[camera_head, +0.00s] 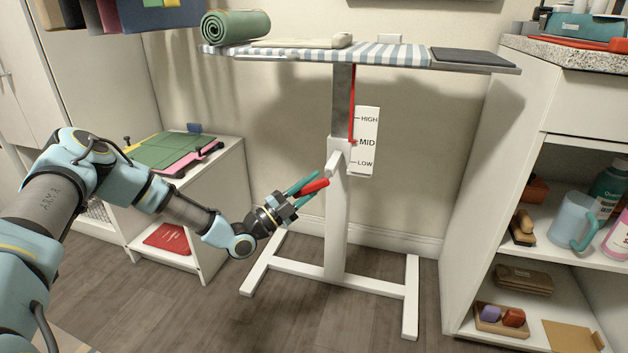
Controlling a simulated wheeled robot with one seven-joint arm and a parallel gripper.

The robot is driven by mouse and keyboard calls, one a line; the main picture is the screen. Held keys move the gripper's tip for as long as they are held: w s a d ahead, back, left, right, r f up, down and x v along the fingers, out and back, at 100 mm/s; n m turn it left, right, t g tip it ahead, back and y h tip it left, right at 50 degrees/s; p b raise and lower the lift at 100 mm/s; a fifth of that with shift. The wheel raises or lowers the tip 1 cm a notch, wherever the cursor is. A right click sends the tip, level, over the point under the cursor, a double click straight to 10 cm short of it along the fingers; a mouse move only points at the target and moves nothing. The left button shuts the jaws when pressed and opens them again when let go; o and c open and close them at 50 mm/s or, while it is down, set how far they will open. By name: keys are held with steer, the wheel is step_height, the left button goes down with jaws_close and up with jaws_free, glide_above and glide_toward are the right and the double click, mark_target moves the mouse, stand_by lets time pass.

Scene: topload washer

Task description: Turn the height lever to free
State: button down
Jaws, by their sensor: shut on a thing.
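The height lever (315,186) is a short red handle on the left of the stand's white post (336,225). My gripper (308,187) comes in from the left, with its teal fingers closed around the lever. The fingers hide part of the lever. The stand carries an ironing board (385,54) with a blue-striped cover. A white scale plate (366,140) behind the post reads HIGH, MID and LOW. A red pointer (352,120) runs down the post and ends near MID. No "free" mark can be read.
A low white cabinet (190,240) with folded cloths stands at the left. A white shelf unit (500,200) with bottles and a blue jug (570,222) stands at the right. A green rolled mat (236,27) lies on the board's left end. The stand's feet (410,300) spread over open floor.

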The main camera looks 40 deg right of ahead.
steer(key=n+t+h, duration=0.1)
steer(key=n, duration=0.1)
steer(key=f+n+t+h+b, duration=0.1)
steer(key=n+t, duration=0.2)
steer(key=n, duration=0.1)
steer(key=shift+s+d+f+t+h+b, duration=0.25)
steer(key=shift+s+t+h+b, duration=0.05)
steer(key=shift+s+h, duration=0.1)
steer(key=shift+s+d+f+n+t+b, duration=0.1)
steer(key=shift+n+t+b, duration=0.15)
steer(key=shift+n+t, duration=0.6)
steer(key=shift+s+d+r+n+t+b, duration=0.1)
steer(key=shift+n+t+b, duration=0.1)
steer(key=shift+n+t, duration=0.65)
steer(key=shift+s+d+f+n+t+b, duration=0.1)
steer(key=shift+n+t+b, duration=0.15)
steer(key=shift+n+t, duration=0.6)
steer(key=shift+n, duration=0.55)
steer(key=c, duration=0.7)
jaws_free()
steer(key=shift+s, duration=0.1)
steer(key=shift+g, duration=0.25)
steer(key=b+v, duration=0.2)
steer(key=v, duration=0.8)
steer(key=shift+a+f+b, duration=0.2)
steer(key=shift+f+b, duration=0.15)
steer(key=shift+b, duration=0.05)
